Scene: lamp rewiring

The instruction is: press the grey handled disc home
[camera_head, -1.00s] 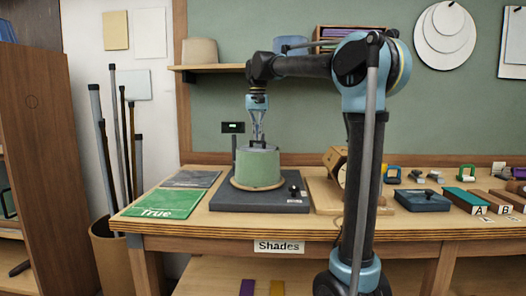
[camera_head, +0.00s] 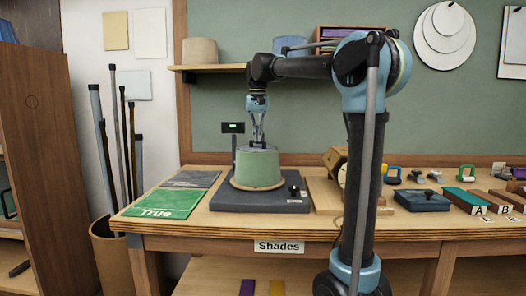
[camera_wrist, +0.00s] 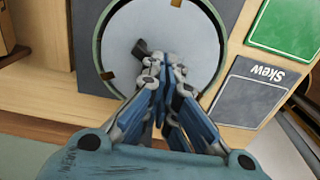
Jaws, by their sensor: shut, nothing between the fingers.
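The grey handled disc (camera_wrist: 178,42) lies in the top of a round green drum, within its rim. Its dark handle (camera_wrist: 141,48) shows just beyond my fingertips. In the head view the green drum (camera_head: 258,168) stands upright on a dark base plate (camera_head: 235,203), and the disc cannot be made out there. My gripper (camera_head: 258,143) points straight down over the drum's top. In the wrist view my gripper (camera_wrist: 160,65) is shut and empty, with its tips over the disc beside the handle. Whether the tips touch it, I cannot tell.
A green "True" card (camera_head: 165,203) and a grey "Skew" card (camera_wrist: 250,90) lie left of the plate. A small lit display (camera_head: 232,127) stands behind the drum. A wooden clock-like block (camera_head: 338,165) and a blue box (camera_head: 422,201) stand to the right.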

